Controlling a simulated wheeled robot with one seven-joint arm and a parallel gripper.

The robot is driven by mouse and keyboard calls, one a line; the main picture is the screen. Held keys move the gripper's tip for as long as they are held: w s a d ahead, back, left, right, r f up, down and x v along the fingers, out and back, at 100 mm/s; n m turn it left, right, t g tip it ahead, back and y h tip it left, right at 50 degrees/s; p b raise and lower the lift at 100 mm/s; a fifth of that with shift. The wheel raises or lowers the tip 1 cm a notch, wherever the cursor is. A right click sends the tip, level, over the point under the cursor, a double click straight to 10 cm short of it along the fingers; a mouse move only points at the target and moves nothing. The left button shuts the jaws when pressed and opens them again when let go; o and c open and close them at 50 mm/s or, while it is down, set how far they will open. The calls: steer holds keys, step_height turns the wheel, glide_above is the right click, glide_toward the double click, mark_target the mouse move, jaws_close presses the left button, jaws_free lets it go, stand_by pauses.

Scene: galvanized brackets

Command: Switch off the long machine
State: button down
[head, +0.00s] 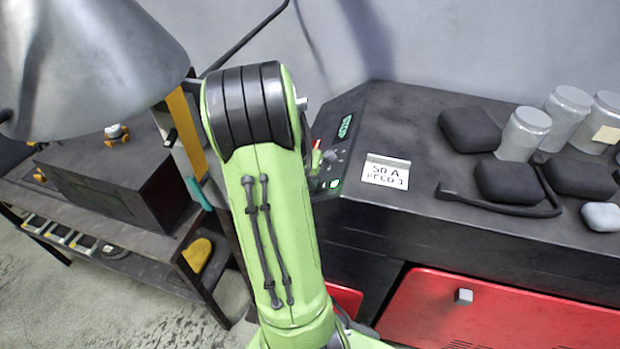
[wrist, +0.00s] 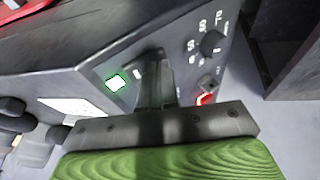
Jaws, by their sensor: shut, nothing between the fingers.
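The long machine (head: 400,215) is a dark cabinet with red doors, on the right of the head view. My gripper (wrist: 154,62) is shut and empty, over the panel between the lit button and the dial. Whether it touches is unclear.
Jars (head: 524,134) and dark rounded blocks (head: 470,130) stand on the machine top by a white label (head: 386,171). A grey lamp-like shade (head: 90,65) hangs at upper left. A dark box (head: 125,185) sits on a left bench. Bare floor (head: 60,300) shows lower left.

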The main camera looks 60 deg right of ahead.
steer(key=shift+a+f+g, duration=0.15)
steer(key=shift+f+g, duration=0.15)
steer(key=shift+g, duration=0.1)
steer(key=shift+s+r, duration=0.1)
steer(key=shift+r+p, duration=0.45)
steer(key=shift+r, duration=0.3)
